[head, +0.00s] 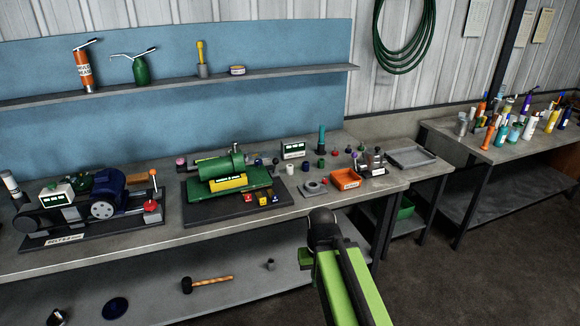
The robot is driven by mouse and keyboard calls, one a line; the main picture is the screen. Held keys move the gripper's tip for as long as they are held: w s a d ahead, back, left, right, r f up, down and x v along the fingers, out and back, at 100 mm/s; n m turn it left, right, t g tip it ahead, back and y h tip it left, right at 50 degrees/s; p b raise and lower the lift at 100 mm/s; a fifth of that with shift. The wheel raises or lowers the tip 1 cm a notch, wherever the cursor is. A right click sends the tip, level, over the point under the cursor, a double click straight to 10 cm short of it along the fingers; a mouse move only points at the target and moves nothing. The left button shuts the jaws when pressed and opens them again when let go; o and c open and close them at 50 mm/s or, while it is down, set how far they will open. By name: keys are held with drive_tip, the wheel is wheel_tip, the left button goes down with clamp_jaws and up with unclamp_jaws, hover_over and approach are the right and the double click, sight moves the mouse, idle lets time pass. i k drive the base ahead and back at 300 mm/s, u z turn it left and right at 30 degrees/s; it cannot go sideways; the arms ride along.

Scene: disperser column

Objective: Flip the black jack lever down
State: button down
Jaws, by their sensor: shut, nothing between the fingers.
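My green arm rises from the bottom of the head view. Its dark end, my gripper (322,226), is shut with nothing held, in front of the bench's front edge. The fingers are too small and dark to tell apart. A small stand with metal and dark parts (371,162) is on the bench up and to the right. I cannot make out a black jack lever for certain, or its position. My gripper appears apart from these things.
An orange bin (345,179) and a grey tray (411,157) lie on the bench. A motor rig with a blue motor (108,195) is at the left. Several bottles stand on the far right bench (447,133). A hammer (207,283) lies on the lower shelf. Floor at right is clear.

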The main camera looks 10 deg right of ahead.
sight(276, 161)
drive_tip(key=u, duration=0.15)
drive_tip(key=i, duration=0.9)
drive_tip(key=z, duration=0.1)
drive_tip(key=k, duration=1.35)
drive_tip(key=u, duration=0.15)
drive_tip(key=i, duration=0.9)
drive_tip(key=u, duration=0.55)
drive_tip(key=i, duration=0.7)
drive_tip(key=u, duration=0.4)
